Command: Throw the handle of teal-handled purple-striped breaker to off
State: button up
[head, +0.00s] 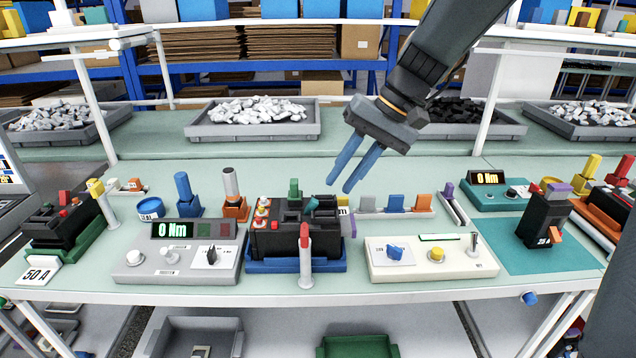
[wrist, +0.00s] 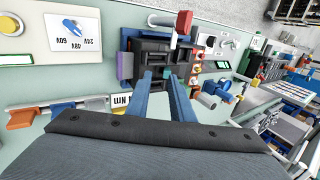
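The purple-striped breaker (head: 275,243) is a black block in a blue tray on the bench, near the middle of the head view. My gripper (head: 339,187) has two blue fingers, parted and empty, above and behind the breaker's right side. The fingers also show in the wrist view (wrist: 159,76).
A red-capped post (head: 305,255) stands in front of the breaker. A torque box (head: 185,250) is to its left and a cream switch panel (head: 430,268) to its right. Another black breaker (head: 540,222) with an orange handle stands on a teal mat. Small coloured blocks (head: 396,203) line the back.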

aim_at(315, 200)
jog(key=shift+w+a+f+p, duration=0.2)
jog(key=shift+w+a+f, duration=0.05)
jog(key=shift+a+f, duration=0.6)
jog(key=shift+w+a+f+p, duration=0.25)
jog(key=shift+a+f, duration=0.5)
jog(key=shift+f, duration=0.25)
jog(key=shift+w+a+f+p, duration=0.15)
jog(key=shift+w+a+f, duration=0.1)
jog(key=shift+a+f, duration=0.6)
grip_shut()
